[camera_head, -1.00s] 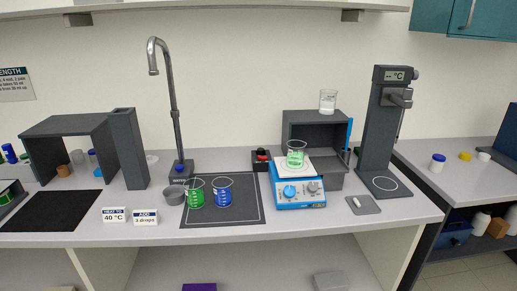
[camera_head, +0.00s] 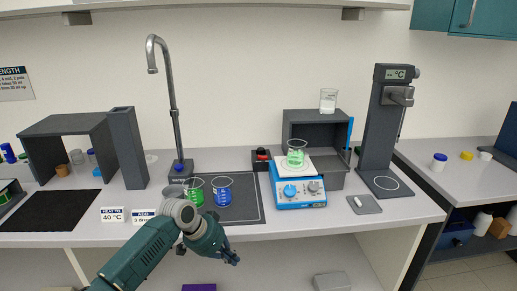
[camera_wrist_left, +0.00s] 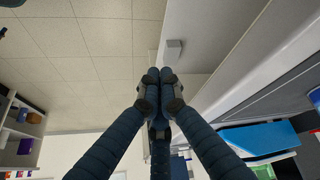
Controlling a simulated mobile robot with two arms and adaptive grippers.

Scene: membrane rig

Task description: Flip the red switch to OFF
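The red switch (camera_head: 262,154) is a small red part on a dark box (camera_head: 261,164) on the bench, just left of the blue hotplate (camera_head: 300,196). It is too small to tell which way it is set. My left gripper (camera_head: 234,258) is in front of the bench's front edge, below and left of the switch and well apart from it. In the left wrist view its dark fingers come together at the tips (camera_wrist_left: 160,77), with nothing between them. My right gripper is not in view.
A beaker of green liquid (camera_head: 295,155) stands on the hotplate. Beakers of green (camera_head: 194,194) and blue (camera_head: 222,193) liquid stand on the dark mat (camera_head: 246,212). A tall tap (camera_head: 174,120) rises left of the switch box. The mat's right part is clear.

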